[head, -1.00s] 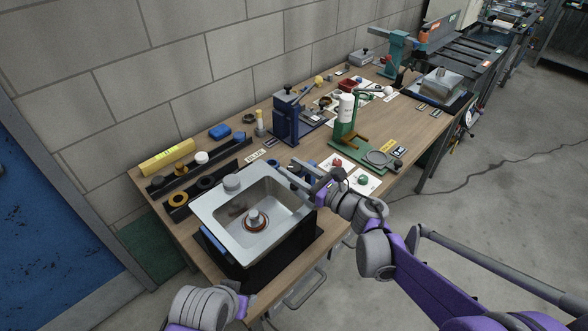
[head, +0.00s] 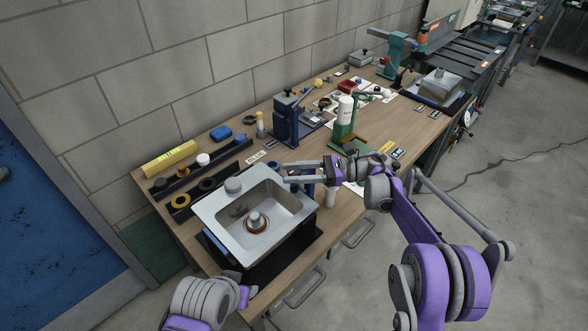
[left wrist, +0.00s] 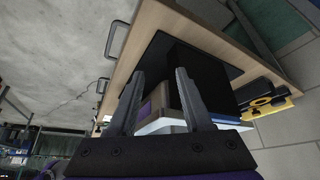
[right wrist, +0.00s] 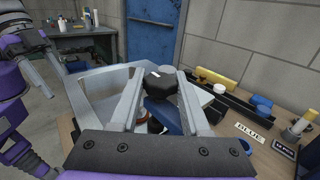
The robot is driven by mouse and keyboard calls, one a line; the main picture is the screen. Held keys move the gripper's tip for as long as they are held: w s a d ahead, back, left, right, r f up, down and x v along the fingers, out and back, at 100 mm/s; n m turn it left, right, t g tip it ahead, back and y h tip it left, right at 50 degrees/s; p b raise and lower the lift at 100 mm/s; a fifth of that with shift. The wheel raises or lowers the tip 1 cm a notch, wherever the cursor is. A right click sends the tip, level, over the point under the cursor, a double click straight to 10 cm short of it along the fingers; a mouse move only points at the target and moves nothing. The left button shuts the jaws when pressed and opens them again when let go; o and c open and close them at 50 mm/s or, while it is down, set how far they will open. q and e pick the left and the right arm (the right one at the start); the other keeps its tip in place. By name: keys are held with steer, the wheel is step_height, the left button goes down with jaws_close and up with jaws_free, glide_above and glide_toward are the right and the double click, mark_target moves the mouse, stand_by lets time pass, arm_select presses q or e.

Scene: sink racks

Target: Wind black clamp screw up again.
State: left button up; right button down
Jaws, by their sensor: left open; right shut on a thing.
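In the right wrist view the black clamp screw's faceted knob (right wrist: 160,83) sits between the fingers of my right gripper (right wrist: 160,76), which is shut on it. Part of a blue clamp body (right wrist: 168,118) shows below the knob. In the head view my right gripper (head: 288,173) reaches in from the right at the sink's (head: 222,233) back right corner; the knob is not clear there. My left gripper (head: 246,293) is at the lower front of the sink. In the left wrist view my left gripper (left wrist: 157,82) is open and empty, facing the sink's black stand (left wrist: 190,62).
Black racks with rings (head: 208,184) lie behind. A blue press (head: 287,118) and a green stand (head: 345,125) are farther right. The floor in front of the bench is open.

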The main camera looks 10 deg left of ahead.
steer(key=shift+s+f+n+g, duration=0.1)
steer(key=shift+f+n+g, duration=0.15)
steer(key=shift+n+g, duration=0.25)
steer(key=shift+c, duration=1.9)
jaws_free()
steer(key=shift+r, duration=0.1)
steer(key=v, duration=1.1)
steer(key=shift+r, duration=0.2)
steer(key=shift+a, duration=0.15)
